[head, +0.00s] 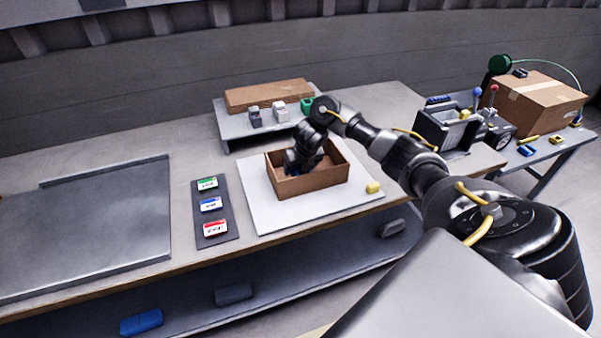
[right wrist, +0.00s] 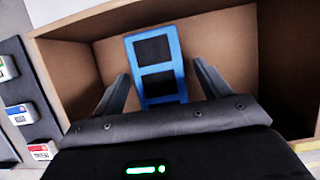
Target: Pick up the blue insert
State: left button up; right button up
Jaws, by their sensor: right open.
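The blue insert (right wrist: 176,62), a blue frame with several dark openings, is inside an open brown cardboard box (right wrist: 220,40). In the right wrist view it shows between and beyond the two fingers of my right gripper (right wrist: 161,70). The fingers are apart, one on each side of it, and whether they touch it is unclear. In the head view my right gripper (head: 300,162) reaches down into the box (head: 312,184) and hides most of the inside. My left gripper is not in view.
The box stands on a white board (head: 262,213) with a small yellow block (head: 373,187). A raised shelf (head: 237,127) is behind. A side table with a closed carton (head: 540,100) stands at right.

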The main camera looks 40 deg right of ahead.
jog(key=shift+f, duration=0.25)
dwell(0.3)
jog(key=c, duration=1)
notch_tip(320, 180, up, 9)
jog(key=p, duration=0.4)
jog(key=shift+r+p, duration=0.4)
jog(key=shift+r, duration=0.4)
